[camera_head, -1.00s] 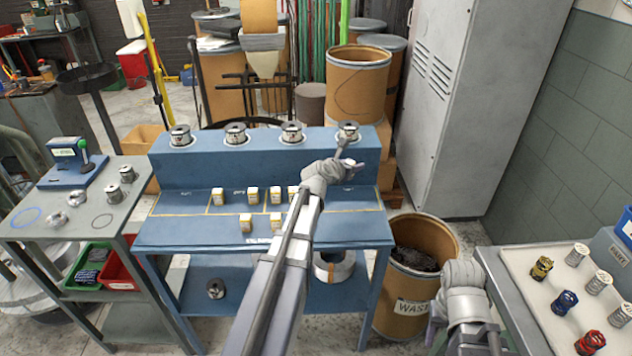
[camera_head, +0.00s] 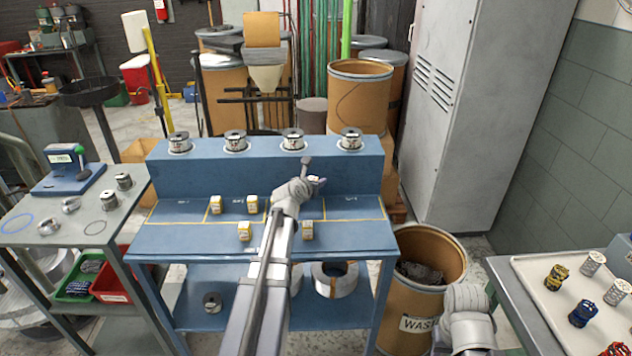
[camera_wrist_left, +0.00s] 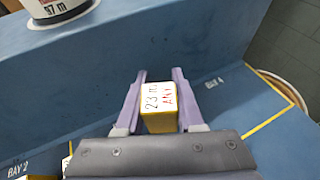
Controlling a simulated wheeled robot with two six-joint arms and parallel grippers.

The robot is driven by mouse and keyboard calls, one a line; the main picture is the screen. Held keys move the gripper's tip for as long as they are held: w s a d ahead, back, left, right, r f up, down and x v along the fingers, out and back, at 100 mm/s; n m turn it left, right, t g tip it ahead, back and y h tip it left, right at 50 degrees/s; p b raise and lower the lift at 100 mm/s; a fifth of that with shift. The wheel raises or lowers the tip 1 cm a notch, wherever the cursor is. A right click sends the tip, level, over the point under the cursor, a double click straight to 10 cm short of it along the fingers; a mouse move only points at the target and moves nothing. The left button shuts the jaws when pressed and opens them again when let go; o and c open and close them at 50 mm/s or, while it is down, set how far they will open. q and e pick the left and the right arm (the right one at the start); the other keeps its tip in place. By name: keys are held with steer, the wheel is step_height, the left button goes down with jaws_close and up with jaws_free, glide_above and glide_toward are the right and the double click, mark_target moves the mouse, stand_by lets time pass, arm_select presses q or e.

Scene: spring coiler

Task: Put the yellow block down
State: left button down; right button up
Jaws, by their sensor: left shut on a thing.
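My left gripper (camera_head: 317,181) is over the right part of the blue bench shelf (camera_head: 345,235), in front of the raised back. Other yellow blocks with white labels stand on the shelf, including two at the back left (camera_head: 216,204) and two at the front (camera_head: 245,231). My right gripper is not visible; only part of that arm shows.
Several metal spools (camera_head: 350,139) stand along the raised back. A "BAY 4" mark and yellow lines (camera_wrist_left: 268,122) show on the shelf right of the held block. A waste drum (camera_head: 432,270) stands right of the bench. A grey cart (camera_head: 60,222) is at left.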

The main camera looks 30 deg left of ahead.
mark_target(316, 204)
arm_select(q)
steer(key=shift+f+b, duration=2.6)
steer(key=shift+f, duration=0.3)
steer(key=shift+f+b, duration=0.65)
steer(key=shift+c, duration=2.2)
jaws_free()
steer(key=shift+s+d+r, duration=0.1)
steer(key=shift+s, duration=0.05)
steer(key=p+v, duration=0.3)
steer(key=v, duration=0.4)
steer(key=shift+s+r, duration=0.2)
